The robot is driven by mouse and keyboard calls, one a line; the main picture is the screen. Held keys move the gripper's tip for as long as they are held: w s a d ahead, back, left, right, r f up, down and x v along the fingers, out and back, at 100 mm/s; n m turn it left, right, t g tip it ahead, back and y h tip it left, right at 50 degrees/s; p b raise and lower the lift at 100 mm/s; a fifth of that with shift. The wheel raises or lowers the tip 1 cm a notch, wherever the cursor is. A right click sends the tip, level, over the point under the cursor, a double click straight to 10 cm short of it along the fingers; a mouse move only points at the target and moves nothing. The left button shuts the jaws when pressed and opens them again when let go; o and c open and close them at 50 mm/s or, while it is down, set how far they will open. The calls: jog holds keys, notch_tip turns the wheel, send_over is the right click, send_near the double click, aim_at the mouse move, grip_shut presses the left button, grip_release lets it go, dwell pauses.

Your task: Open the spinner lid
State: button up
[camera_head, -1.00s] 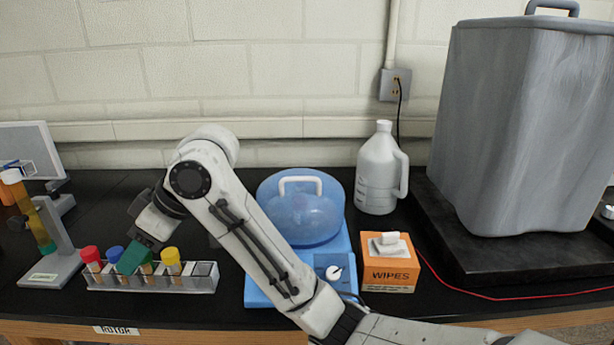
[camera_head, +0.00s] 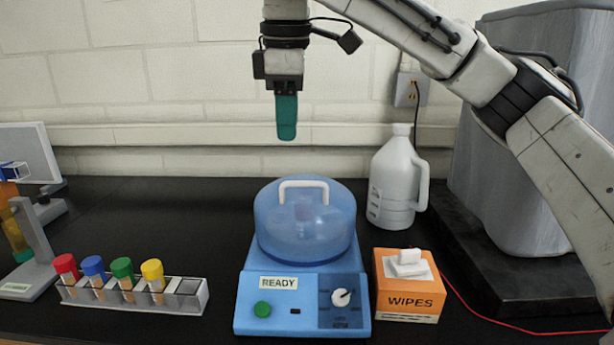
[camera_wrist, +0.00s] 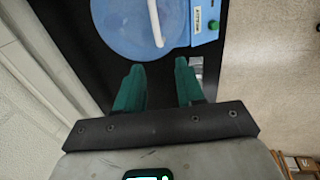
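The blue spinner (camera_head: 303,290) stands on the black bench with a READY label, a green button and a white knob on its front. Its domed translucent blue lid (camera_head: 305,225) is shut, with a white handle (camera_head: 303,184) on top. My gripper (camera_head: 286,135) points down with green fingers, above the lid and apart from it. In the wrist view my gripper (camera_wrist: 160,78) has its two fingers spread with nothing between them. The lid (camera_wrist: 125,25) and its white handle (camera_wrist: 155,22) lie beyond the fingertips there.
A tube rack (camera_head: 135,295) with red, blue, green and yellow capped tubes stands at left. An orange wipes box (camera_head: 408,290) and a white jug (camera_head: 393,180) stand right of the spinner. A large grey covered object (camera_head: 520,180) is at far right.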

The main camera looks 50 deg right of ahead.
aim_at(295, 185)
jog(key=f, duration=0.3)
jog(key=d+f, duration=0.1)
jog(key=f, duration=0.3)
jog(key=d+f, duration=0.1)
jog(key=f, duration=0.2)
jog(key=shift+w+d+f+b, duration=0.15)
jog(key=shift+w+d+b, duration=0.05)
jog(key=shift+w+b, duration=0.15)
jog(key=shift+c, duration=0.2)
grip_shut()
dwell(1.0)
